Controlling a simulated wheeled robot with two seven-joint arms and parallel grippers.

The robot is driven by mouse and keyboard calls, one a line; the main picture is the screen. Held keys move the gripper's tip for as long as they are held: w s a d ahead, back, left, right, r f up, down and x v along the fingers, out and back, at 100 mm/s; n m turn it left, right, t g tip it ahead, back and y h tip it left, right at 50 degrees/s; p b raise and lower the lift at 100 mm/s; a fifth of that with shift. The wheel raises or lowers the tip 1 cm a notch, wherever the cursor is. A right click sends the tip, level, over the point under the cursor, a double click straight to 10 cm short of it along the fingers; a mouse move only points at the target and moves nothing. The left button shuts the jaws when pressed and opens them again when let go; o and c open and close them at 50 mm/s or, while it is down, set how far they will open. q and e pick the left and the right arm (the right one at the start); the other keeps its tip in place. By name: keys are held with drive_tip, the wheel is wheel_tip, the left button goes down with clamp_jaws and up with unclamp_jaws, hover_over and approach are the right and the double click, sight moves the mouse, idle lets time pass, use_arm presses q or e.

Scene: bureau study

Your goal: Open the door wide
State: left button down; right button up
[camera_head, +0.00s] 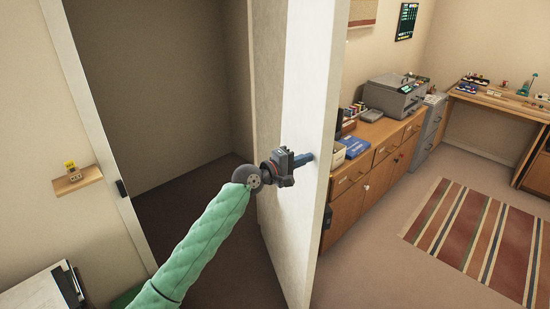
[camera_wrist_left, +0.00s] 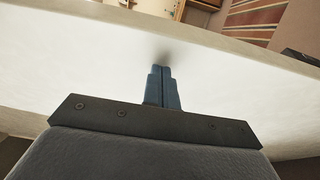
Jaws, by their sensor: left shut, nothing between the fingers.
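The white door (camera_head: 298,230) stands ajar, swung away from its frame (camera_head: 95,130), with a dark opening between them on the left. My left gripper (camera_head: 308,158) is shut and empty, with its fingertips at the flat face of the door near its free edge. In the left wrist view the closed blue fingers (camera_wrist_left: 162,72) point at the white door face (camera_wrist_left: 90,65), with a dark shadow at their tips. They look to be touching it or very near. A dark handle part (camera_head: 327,216) shows at the door's edge. My right gripper is not in view.
Beyond the door, a wooden cabinet (camera_head: 347,180) with a printer (camera_head: 393,95) stands along the wall. A striped rug (camera_head: 480,235) lies on open floor at right. A small shelf (camera_head: 78,180) is on the left wall.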

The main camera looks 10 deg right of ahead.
use_arm(q)
drive_tip(key=d, duration=0.7)
drive_tip(key=shift+w+d, duration=0.45)
drive_tip(key=shift+d, duration=0.55)
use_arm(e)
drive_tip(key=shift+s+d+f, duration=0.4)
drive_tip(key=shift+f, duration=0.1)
